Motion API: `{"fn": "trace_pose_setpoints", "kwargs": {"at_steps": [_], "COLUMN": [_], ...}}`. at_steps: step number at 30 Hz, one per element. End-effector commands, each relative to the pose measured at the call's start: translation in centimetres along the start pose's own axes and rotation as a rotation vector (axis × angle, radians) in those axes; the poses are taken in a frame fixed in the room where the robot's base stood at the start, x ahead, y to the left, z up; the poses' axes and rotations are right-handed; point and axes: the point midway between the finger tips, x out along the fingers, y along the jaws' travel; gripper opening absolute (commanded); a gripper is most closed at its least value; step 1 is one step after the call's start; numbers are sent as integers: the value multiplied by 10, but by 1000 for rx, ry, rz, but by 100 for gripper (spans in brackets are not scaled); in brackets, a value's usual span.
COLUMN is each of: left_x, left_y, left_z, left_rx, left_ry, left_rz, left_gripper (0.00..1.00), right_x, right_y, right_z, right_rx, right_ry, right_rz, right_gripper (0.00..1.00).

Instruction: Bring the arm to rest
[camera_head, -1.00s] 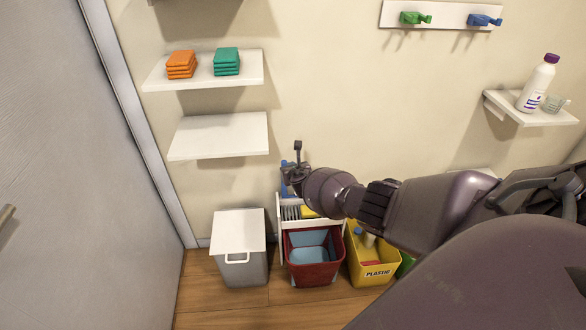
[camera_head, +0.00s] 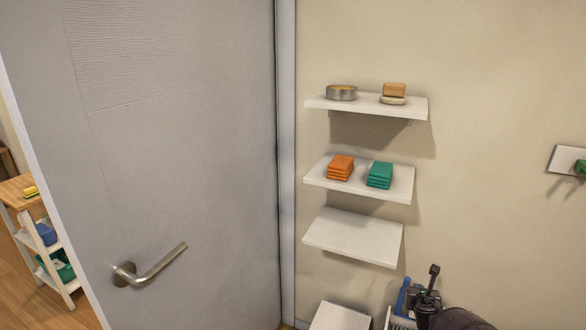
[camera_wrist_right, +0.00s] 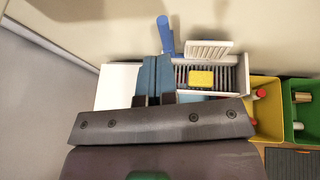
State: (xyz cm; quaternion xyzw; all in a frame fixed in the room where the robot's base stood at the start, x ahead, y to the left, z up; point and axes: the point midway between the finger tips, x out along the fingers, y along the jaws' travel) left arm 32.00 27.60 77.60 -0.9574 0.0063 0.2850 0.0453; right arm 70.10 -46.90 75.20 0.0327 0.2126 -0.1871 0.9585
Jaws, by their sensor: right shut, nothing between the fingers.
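My right gripper (camera_head: 429,290) shows at the bottom right of the head view, in front of the wall and below the shelves. In the right wrist view its fingers (camera_wrist_right: 153,88) are shut together with nothing between them. Behind them, a white rack (camera_wrist_right: 224,80) holds a yellow sponge (camera_wrist_right: 201,78), with a blue handle (camera_wrist_right: 165,35) beside it. The gripper looks apart from these things. My left gripper is in neither view.
A grey door (camera_head: 180,130) with a metal handle (camera_head: 150,266) fills the left. Wall shelves hold orange cloths (camera_head: 340,168), green cloths (camera_head: 380,175), a tin (camera_head: 342,93) and soap (camera_head: 394,90). The lowest shelf (camera_head: 355,236) is bare. Yellow (camera_wrist_right: 265,95) and green bins (camera_wrist_right: 301,100) stand low at right.

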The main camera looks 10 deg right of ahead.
Motion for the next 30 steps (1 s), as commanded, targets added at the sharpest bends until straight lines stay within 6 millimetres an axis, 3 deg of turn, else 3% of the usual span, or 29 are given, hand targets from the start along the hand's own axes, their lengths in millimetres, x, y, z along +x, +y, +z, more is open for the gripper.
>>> {"fn": "trace_pose_setpoints", "kwargs": {"at_steps": [5,9,15,22,30], "left_x": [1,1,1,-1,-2], "left_y": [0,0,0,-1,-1], "left_z": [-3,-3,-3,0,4], "left_rx": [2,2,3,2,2], "left_ry": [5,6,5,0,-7], "left_rz": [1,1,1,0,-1], "left_gripper": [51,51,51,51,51], "right_x": [-38,-86,-160,-246,-340], "right_y": [27,51,72,77,59], "right_z": [-68,-120,-171,-194,-183], "right_rx": [302,655,1165,1752,2409], "right_ry": [88,182,311,425,486], "right_rz": [55,84,72,2,-112], "right_gripper": [0,0,0,0,0]}}
